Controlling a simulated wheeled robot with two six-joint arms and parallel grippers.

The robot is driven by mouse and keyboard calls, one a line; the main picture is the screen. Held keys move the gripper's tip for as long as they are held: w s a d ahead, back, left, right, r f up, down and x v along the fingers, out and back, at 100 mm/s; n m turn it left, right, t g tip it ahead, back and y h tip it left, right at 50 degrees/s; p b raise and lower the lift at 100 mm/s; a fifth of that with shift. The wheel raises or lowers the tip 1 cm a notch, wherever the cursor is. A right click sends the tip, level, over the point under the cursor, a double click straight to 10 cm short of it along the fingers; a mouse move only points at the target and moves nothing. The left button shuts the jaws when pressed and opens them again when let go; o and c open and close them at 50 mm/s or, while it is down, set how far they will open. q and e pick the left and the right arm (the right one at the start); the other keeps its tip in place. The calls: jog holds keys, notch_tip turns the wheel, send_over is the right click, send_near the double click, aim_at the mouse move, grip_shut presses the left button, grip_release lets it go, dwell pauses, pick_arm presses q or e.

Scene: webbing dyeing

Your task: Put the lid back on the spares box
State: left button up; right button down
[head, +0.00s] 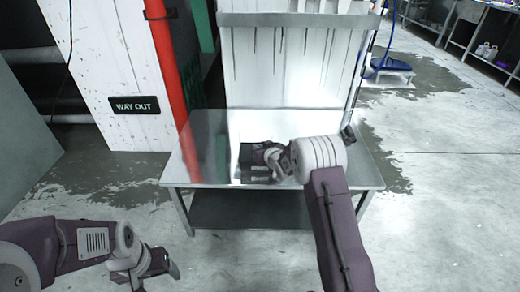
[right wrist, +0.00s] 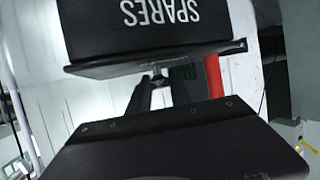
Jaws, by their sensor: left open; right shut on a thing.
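The dark spares box (head: 258,174) stands on the metal table in the head view, partly covered by my right gripper (head: 264,155). In the right wrist view the black box (right wrist: 95,28) shows at the top with its white SPARES lettering upside down. A dark rim, seemingly the lid (right wrist: 150,58), borders the box's edge. My right gripper (right wrist: 160,88) is shut on what looks like a small knob of the lid. I cannot tell whether the lid is seated or just above the box. My left gripper (head: 160,264) is open and empty, low over the floor, away from the table.
The metal table (head: 350,172) has bare room to the box's left and right, with a lower shelf. A white panel (head: 290,80) rises behind it. A red pipe (head: 170,75) and a WAY OUT sign (head: 135,105) are at the left. Wet patches mark the floor.

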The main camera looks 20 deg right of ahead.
jog(key=c, duration=1.6)
grip_release()
jog(key=shift+f, duration=0.15)
jog(key=o, duration=0.4)
